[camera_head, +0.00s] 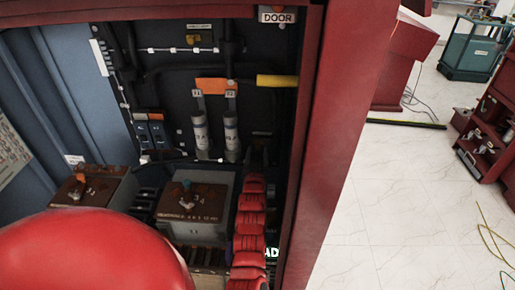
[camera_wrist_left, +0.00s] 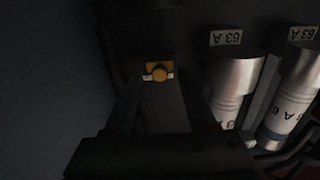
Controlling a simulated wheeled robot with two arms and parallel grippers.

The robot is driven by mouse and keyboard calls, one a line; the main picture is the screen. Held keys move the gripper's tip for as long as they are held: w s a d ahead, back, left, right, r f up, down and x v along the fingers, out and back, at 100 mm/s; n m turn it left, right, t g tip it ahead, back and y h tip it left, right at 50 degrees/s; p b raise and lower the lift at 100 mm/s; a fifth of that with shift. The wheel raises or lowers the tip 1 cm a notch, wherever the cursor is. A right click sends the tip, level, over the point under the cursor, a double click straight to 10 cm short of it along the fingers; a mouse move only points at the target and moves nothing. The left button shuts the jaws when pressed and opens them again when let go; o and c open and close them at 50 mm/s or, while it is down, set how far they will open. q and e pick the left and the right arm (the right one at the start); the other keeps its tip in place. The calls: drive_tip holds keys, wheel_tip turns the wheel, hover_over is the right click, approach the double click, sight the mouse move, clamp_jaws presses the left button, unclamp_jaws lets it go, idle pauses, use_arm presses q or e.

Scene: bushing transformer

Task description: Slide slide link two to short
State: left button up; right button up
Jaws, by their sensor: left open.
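A small yellow knob on a pale bar (camera_wrist_left: 158,72), likely a slide link, shows in the left wrist view. I cannot tell whether it is link two. My left gripper (camera_wrist_left: 160,84) is open, with its dark fingers on either side below the knob. The knob lies in line with the gap. I cannot tell whether the fingers touch it. In the head view a yellow block on a white-ended bar (camera_head: 193,39) sits high on the dark panel. The right gripper is not in view.
Fuses marked 63 A (camera_wrist_left: 230,85) stand close beside the gripper; fuses also show in the head view (camera_head: 200,130). The red cabinet frame (camera_head: 320,130) bounds the right side.

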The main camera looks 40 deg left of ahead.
use_arm(q)
drive_tip(key=shift+w+a, duration=0.35)
drive_tip(key=shift+w, duration=0.3)
clamp_jaws()
idle(1.1)
